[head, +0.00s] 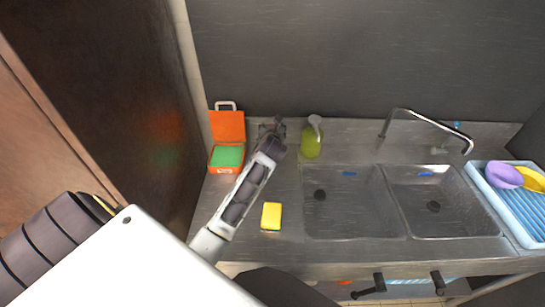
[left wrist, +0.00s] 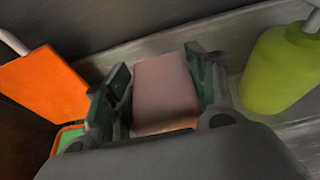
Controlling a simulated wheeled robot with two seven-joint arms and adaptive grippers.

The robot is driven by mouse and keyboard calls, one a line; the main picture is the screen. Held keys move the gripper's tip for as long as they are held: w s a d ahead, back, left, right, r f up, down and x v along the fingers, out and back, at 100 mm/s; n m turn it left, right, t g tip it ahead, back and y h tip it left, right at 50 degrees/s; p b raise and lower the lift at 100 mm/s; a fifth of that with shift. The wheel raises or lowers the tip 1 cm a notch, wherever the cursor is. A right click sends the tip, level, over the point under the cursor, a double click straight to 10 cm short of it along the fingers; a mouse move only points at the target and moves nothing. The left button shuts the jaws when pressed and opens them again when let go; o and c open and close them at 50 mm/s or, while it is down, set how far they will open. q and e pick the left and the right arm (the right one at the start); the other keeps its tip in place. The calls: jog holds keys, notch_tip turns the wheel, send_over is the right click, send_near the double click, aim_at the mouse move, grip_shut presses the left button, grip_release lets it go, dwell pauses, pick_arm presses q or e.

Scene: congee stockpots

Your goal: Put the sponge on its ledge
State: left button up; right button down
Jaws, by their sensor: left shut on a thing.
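My left gripper (head: 272,128) is at the back of the steel counter, between an orange box and a green bottle. In the left wrist view its fingers (left wrist: 165,95) are closed on both sides of a dull pink block (left wrist: 165,85), which looks like a sponge. The block's lower end is hidden by the gripper. In the head view the gripper hides most of the block. A yellow sponge-like block (head: 271,216) lies on the counter left of the sink. I cannot tell which part is the ledge; a back strip (left wrist: 130,50) runs along the wall behind the gripper.
The open orange box (head: 227,126) with green contents stands left of the gripper. The green pump bottle (head: 311,141) stands close on its right. A double sink (head: 342,205) with a tap (head: 425,117) and a blue rack (head: 508,205) lie further right.

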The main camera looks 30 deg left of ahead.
pick_arm(q)
jog(key=shift+f, duration=3.1)
jog(key=shift+f, duration=1.9)
jog(key=shift+f, duration=0.1)
jog(key=o, duration=0.8)
jog(key=shift+o, duration=0.2)
jog(key=shift+v, duration=6.1)
